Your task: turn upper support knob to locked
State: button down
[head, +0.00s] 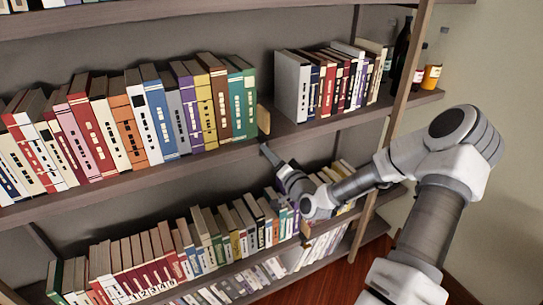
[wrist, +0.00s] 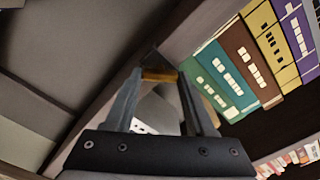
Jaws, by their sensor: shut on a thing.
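My gripper (head: 265,148) is at the front edge of the middle shelf, just below the right end of the long book row. In the wrist view, the fingertips (wrist: 160,76) close on a small orange-brown piece (wrist: 160,75), which looks like the upper support knob. Its marking and turn position cannot be read. A tan wooden support (head: 263,119) stands upright beside the last teal book, above my gripper. A pale rounded shape shows between the fingers in the wrist view, partly hidden. The knob itself is not clear in the head view.
The long row of books (head: 135,122) fills the middle shelf to the left; its teal book (wrist: 214,78) is close to the fingers. A shorter book group (head: 330,82) and bottles (head: 432,76) stand to the right. More books (head: 200,240) fill the lower shelf beneath my arm.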

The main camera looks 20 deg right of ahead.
jog(key=shift+m, duration=0.4)
jog(key=shift+c, duration=1.2)
grip_release()
jog(key=s+p, duration=0.3)
jog(key=s, duration=1.4)
jog(key=shift+s+d+p, duration=0.25)
jog(key=shift+d+p, duration=0.1)
jog(key=shift+p, duration=0.05)
